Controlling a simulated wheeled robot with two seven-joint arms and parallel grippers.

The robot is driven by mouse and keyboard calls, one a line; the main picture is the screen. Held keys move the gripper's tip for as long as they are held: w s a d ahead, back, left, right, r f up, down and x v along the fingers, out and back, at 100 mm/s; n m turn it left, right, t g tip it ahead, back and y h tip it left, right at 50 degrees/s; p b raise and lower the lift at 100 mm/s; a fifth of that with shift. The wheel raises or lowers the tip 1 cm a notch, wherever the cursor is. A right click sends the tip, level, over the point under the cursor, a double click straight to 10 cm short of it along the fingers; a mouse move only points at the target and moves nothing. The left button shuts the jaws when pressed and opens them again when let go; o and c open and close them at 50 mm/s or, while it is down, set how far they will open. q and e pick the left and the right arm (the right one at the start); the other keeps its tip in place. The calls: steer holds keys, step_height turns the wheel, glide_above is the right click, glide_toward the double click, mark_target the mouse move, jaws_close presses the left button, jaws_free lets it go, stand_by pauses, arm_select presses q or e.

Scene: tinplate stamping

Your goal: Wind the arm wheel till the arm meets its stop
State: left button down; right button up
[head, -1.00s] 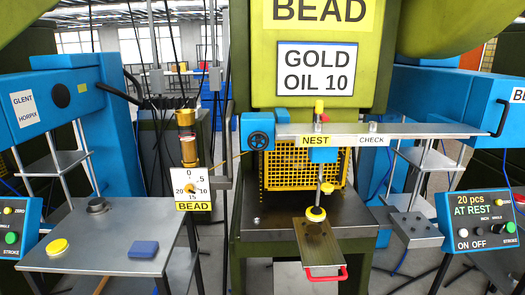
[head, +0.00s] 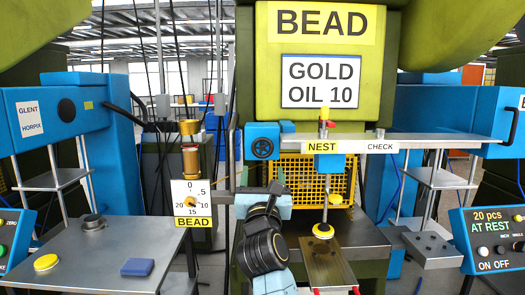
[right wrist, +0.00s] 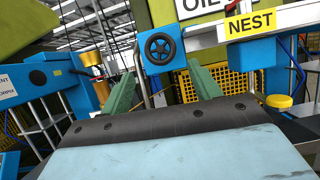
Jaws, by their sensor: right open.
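The arm wheel (head: 262,147) is a dark spoked handwheel on a blue box at the left end of the arm (head: 425,137), a grey horizontal bar. In the right wrist view the wheel (right wrist: 160,47) is just beyond the fingertips. The arm bears the labels NEST (head: 322,147) and CHECK (head: 380,147); a blue block hangs below NEST. My right gripper (head: 262,182) is below the wheel, apart from it. Its two green fingers (right wrist: 164,84) are spread and empty in the right wrist view. I cannot make out the arm's stop. My left gripper is out of view.
A yellow mesh guard (head: 300,172) stands behind the arm. The BEAD dial (head: 191,199) stands left of the wheel. At left is a table (head: 100,262) with a yellow button and blue pad.

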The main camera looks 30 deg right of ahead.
mark_target(263, 149)
steer(key=x, duration=1)
steer(key=shift+f+b, duration=0.1)
steer(key=shift+b, duration=0.25)
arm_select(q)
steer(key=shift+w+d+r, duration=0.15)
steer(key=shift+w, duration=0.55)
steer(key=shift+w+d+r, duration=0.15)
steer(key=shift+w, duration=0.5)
arm_select(e)
steer(key=shift+x, duration=0.75)
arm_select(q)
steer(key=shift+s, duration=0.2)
arm_select(e)
steer(key=c, duration=0.7)
